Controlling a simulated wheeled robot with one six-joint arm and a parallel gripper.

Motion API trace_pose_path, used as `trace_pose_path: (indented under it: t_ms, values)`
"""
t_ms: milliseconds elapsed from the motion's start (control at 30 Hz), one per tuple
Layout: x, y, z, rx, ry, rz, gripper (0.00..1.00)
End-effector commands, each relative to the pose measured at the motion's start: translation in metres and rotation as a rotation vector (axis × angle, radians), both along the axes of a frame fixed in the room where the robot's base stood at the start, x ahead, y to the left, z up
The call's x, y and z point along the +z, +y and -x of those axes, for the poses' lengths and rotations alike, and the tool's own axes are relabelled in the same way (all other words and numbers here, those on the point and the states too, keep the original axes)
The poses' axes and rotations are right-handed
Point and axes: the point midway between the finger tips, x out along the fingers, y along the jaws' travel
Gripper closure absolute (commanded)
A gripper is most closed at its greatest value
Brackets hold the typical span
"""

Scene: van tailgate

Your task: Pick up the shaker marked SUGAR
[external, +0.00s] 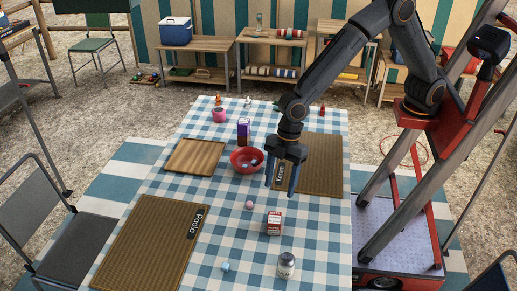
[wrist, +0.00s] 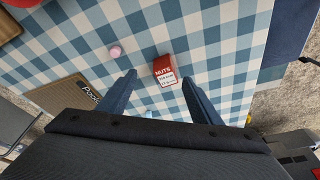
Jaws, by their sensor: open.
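I cannot read the word SUGAR on anything. A small pale container with a grey lid (external: 286,265) stands upright at the near edge of the checked table; its label is too small to read, so I cannot tell if it is the shaker. Other small items, an orange one (external: 218,100), a pale one (external: 247,102) and a red one (external: 322,110), stand at the far edge, also unreadable. My gripper (external: 280,188) is open and empty above the table, fingers pointing down. In the wrist view its fingers (wrist: 159,80) are spread, with the red-and-white NUTS box (wrist: 164,70) beyond them.
The NUTS box also shows in the external view (external: 274,222). A pink ball (external: 249,205), red bowl (external: 235,160), purple carton (external: 243,130), pink mug (external: 219,117) and light-blue cup (external: 225,267) share the table.

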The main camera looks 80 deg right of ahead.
Motion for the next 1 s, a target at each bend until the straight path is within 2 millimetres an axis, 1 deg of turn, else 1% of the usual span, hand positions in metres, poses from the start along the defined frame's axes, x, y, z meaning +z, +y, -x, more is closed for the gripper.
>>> trace_pose_path:
  t_ms: [33, 67, 100, 200, 300, 433, 600, 767, 1000]
  values:
    - [-0.007, 0.045, 0.009, 0.088, -0.014, -0.016, 0.41]
    - [-0.010, 0.068, 0.014, 0.134, -0.023, -0.028, 0.41]
    - [-0.013, 0.096, 0.021, 0.192, -0.036, -0.041, 0.41]
    - [-0.020, 0.149, 0.039, 0.304, -0.059, -0.070, 0.41]
    - [-0.024, 0.180, 0.052, 0.372, -0.073, -0.087, 0.41]
    - [-0.029, 0.194, 0.058, 0.400, -0.079, -0.096, 0.41]
    - [-0.044, 0.200, 0.058, 0.401, -0.078, -0.095, 0.41]
    - [-0.055, 0.205, 0.057, 0.400, -0.080, -0.095, 0.41]
    - [-0.082, 0.217, 0.056, 0.398, -0.079, -0.095, 0.41]
